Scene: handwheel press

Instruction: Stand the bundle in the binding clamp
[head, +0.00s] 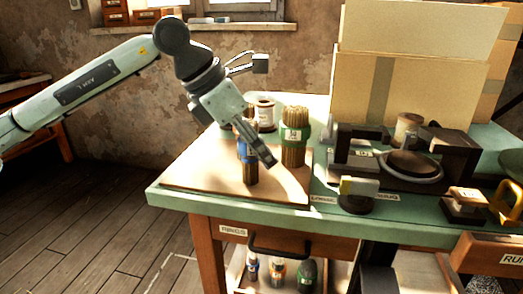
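A bundle of thin brown sticks with a blue band (250,174) stands upright on the pale board at the left of the bench. A thicker bundle with a green band (295,136) stands upright just right of it. My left gripper (267,158) reaches down from the upper left and overlaps the blue-banded bundle. Its dark fingers hide part of that bundle's upper half. I cannot tell whether they are closed on it or only beside it. A dark device with a round plate (411,166) stands on the right; it may be the binding clamp. My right gripper is not in view.
A white spool (264,113) stands behind the bundles. Large cardboard boxes (415,65) fill the back right. A small dark block with a yellow part (357,195) sits near the front edge. The pale board (200,175) is clear at its left.

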